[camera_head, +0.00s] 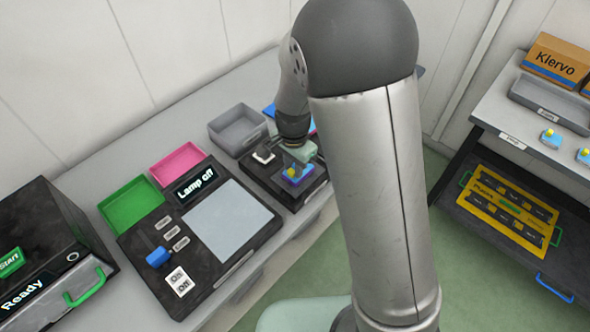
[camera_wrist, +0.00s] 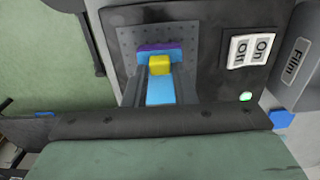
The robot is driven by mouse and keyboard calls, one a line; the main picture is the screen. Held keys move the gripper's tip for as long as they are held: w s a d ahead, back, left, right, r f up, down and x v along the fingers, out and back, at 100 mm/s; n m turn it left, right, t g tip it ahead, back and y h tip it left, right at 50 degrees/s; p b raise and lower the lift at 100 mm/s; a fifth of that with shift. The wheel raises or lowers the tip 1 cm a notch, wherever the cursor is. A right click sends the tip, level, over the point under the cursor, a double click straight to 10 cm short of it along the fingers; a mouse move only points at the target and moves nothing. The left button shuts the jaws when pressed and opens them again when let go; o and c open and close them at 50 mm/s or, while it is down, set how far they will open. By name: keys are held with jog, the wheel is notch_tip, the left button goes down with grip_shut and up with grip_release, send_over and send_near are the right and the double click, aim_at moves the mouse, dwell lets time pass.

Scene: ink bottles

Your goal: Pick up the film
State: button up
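A blue piece with a yellow knob (camera_head: 295,172), which I take to be the film, sits on the black device (camera_head: 318,182) at the far end of the bench. In the wrist view its yellow knob (camera_wrist: 159,65) and blue body show, with a purple strip behind. My gripper (camera_wrist: 160,78) points at it, with one dark finger on each side of the blue body and a small gap beside the knob. It looks open and empty. In the head view my gripper is just behind and above the piece, largely hidden by my arm.
A switch (camera_wrist: 249,48) reading On and a lit green lamp (camera_wrist: 245,97) are beside the piece. A grey bin (camera_wrist: 298,60) labelled Film is at the right. Pink (camera_head: 177,163) and green trays (camera_head: 130,203) line the bench. Similar blue-yellow pieces (camera_head: 551,138) stand on the right shelf.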

grip_shut()
jog(key=shift+r, duration=0.55)
jog(key=s+d+r+p, duration=0.1)
jog(key=s+r, duration=0.5)
jog(key=r, duration=0.2)
jog(key=s+d+r+p, duration=0.1)
jog(key=s+d+r, duration=0.1)
jog(key=s+r, duration=0.5)
notch_tip(320, 180, up, 2)
jog(key=shift+s+d, duration=0.25)
jog(key=shift+d, duration=0.05)
